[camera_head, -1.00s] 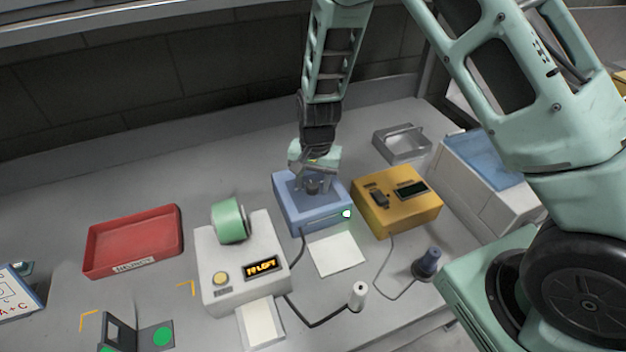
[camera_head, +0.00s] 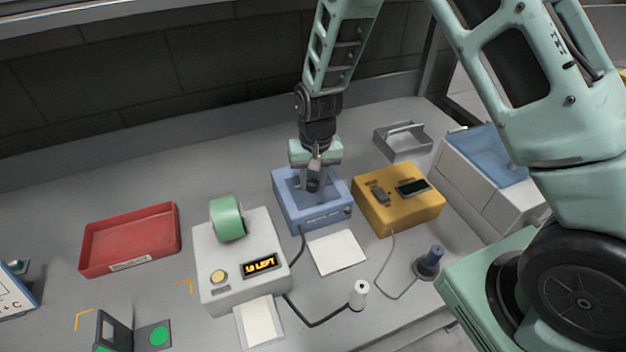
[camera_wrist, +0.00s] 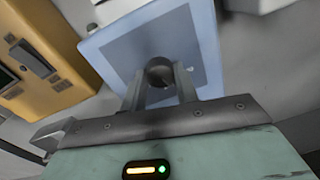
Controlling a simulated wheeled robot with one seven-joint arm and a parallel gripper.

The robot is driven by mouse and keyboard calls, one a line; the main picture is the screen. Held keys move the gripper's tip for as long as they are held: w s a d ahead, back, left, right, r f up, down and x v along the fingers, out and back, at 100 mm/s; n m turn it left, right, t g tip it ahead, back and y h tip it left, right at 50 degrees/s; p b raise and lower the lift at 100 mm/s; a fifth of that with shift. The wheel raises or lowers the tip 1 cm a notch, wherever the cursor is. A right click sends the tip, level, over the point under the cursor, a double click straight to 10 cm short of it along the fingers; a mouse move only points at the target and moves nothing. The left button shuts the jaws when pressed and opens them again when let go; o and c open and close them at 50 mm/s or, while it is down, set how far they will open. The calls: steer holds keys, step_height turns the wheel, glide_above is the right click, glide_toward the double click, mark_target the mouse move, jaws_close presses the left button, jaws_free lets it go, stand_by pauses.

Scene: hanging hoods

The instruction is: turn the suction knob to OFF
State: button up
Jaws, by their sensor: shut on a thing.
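The blue box (camera_head: 318,213) stands in the middle of the bench, with a dark round knob (camera_wrist: 160,72) on its top panel. My gripper (camera_head: 313,183) points down over the box, and its two fingers are shut on the knob from either side. The wrist view shows the knob between the fingertips. Its pointer and any OFF marking cannot be read. The small lamp (camera_head: 348,211) on the box's front looks dark. The fingers hide part of the knob in the head view.
A yellow box (camera_head: 425,209) stands close on the right, a white box (camera_head: 218,277) with a green roll on the left. A red tray (camera_head: 130,240) lies further left. A grey caddy (camera_head: 403,143) is behind right. A white sheet (camera_head: 337,252) lies in front.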

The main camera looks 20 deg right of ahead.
mark_target(315, 179)
steer(key=n, duration=0.3)
steer(key=shift+n+b, duration=0.4)
steer(key=shift+w+n, duration=0.1)
steer(key=shift+n, duration=1.7)
steer(key=o, duration=1)
steer(key=r+b, duration=0.1)
steer(key=r, duration=0.4)
steer(key=r+b, duration=0.1)
steer(key=r, duration=0.5)
steer(key=r+b, duration=0.1)
steer(key=r, duration=0.5)
steer(key=shift+w+d+r, duration=0.2)
steer(key=shift+d+r, duration=0.05)
steer(key=shift+d, duration=0.15)
